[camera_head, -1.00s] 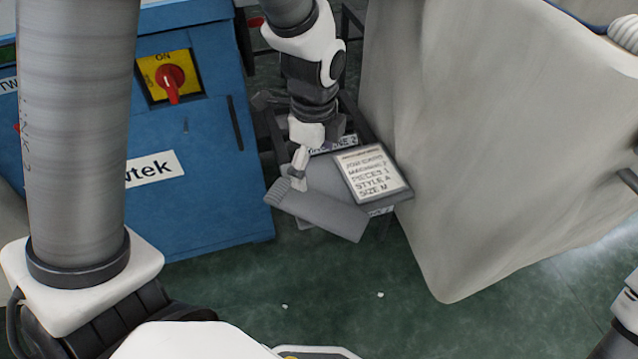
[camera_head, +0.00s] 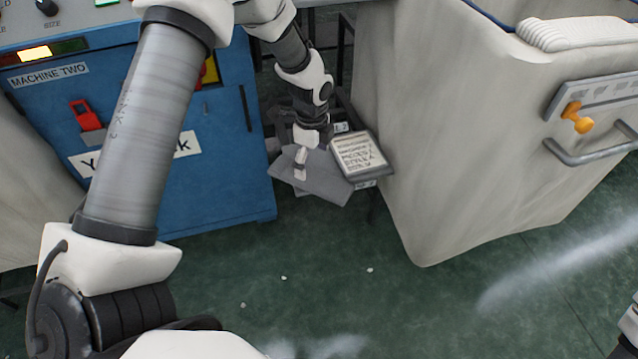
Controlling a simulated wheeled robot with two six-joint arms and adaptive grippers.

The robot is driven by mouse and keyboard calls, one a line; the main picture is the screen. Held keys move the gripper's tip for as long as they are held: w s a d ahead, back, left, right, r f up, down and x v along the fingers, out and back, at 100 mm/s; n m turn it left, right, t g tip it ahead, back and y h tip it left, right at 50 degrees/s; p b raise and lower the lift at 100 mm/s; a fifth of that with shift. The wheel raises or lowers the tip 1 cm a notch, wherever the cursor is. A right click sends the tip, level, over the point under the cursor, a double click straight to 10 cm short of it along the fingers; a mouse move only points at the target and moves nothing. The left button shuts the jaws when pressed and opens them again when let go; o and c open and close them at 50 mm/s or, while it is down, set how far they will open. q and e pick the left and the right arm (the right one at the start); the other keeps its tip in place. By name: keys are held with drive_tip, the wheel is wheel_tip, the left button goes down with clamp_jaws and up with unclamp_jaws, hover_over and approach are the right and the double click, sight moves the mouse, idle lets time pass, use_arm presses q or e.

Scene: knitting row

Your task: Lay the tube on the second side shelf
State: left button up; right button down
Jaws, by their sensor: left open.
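The tube (camera_head: 322,184) is a flat grey knitted piece. It lies slightly askew on the small dark side shelf (camera_head: 341,127) beside the blue machine, its near edge overhanging the front. My left gripper (camera_head: 300,173) points down at the tube's left part, its jaws open; whether a finger touches the fabric is hard to tell. The gripper and wrist hide part of the tube and most of the shelf. My right gripper is out of view; only a bit of my right arm shows at the lower right edge.
A framed card (camera_head: 357,156) with printed lines stands at the tube's right. The blue machine two (camera_head: 228,150) is on the left. The green floor (camera_head: 330,250) in front is mostly clear.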

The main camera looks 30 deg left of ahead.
sight(313, 178)
use_arm(q)
drive_tip(key=shift+f, duration=0.65)
wheel_tip(313, 178, down, 5)
drive_tip(key=shift+r+b, duration=0.1)
drive_tip(key=shift+b, duration=0.95)
drive_tip(key=shift+r, duration=0.15)
drive_tip(key=c, duration=1)
drive_tip(key=shift+r, duration=0.1)
